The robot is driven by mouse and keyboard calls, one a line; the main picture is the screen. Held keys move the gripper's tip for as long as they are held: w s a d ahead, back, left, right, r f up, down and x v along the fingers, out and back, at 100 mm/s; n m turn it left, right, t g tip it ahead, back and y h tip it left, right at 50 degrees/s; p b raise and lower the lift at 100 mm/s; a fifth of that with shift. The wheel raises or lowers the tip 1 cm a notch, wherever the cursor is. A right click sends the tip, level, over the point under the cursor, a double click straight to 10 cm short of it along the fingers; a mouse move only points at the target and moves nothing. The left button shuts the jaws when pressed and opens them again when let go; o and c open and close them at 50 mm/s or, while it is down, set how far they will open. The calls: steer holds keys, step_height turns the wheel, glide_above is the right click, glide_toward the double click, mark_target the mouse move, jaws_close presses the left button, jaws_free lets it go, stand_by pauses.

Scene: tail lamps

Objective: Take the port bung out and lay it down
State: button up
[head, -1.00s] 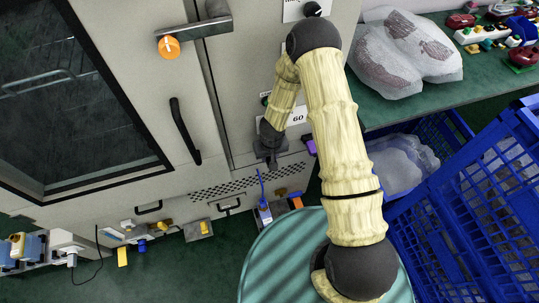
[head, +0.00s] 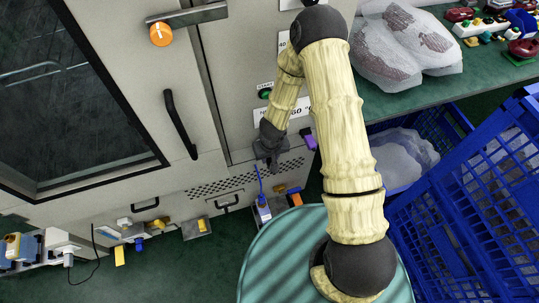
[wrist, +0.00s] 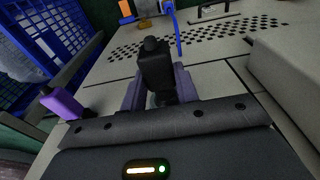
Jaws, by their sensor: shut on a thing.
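My gripper (head: 271,158) is in front of the lower part of the grey cabinet (head: 235,105), above its perforated strip. In the wrist view my gripper (wrist: 158,88) has its grey-violet fingers shut on a black block-like piece with a rounded knob, which I take as the port bung (wrist: 153,68). In the head view the bung cannot be told apart from the dark gripper. The port itself is not clearly seen, and I cannot tell whether the bung touches the cabinet.
A purple piece (head: 308,139) sticks out at the cabinet's right edge. A blue cable stands by a small device (head: 263,208) below. Blue crates (head: 450,205) and a green table (head: 440,95) with bagged parts are at right. A teal round top (head: 285,260) is in front.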

steer(key=shift+s, duration=0.1)
stand_by(0.3)
steer(key=shift+s+d+f+b, duration=0.15)
steer(key=shift+s+d+b, duration=0.1)
steer(key=shift+s+b, duration=0.45)
steer(key=shift+s+d, duration=0.1)
steer(key=shift+s, duration=0.25)
steer(key=w+d+r+m, duration=0.1)
steer(key=w+d+r, duration=0.2)
steer(key=d, duration=0.3)
steer(key=w+d+r+m, duration=0.2)
steer(key=w+d+r, duration=0.2)
steer(key=d, duration=0.2)
steer(key=shift+d+r, duration=0.2)
steer(key=shift+s+a, duration=0.1)
steer(key=shift+a, duration=0.15)
steer(key=shift+f, duration=0.1)
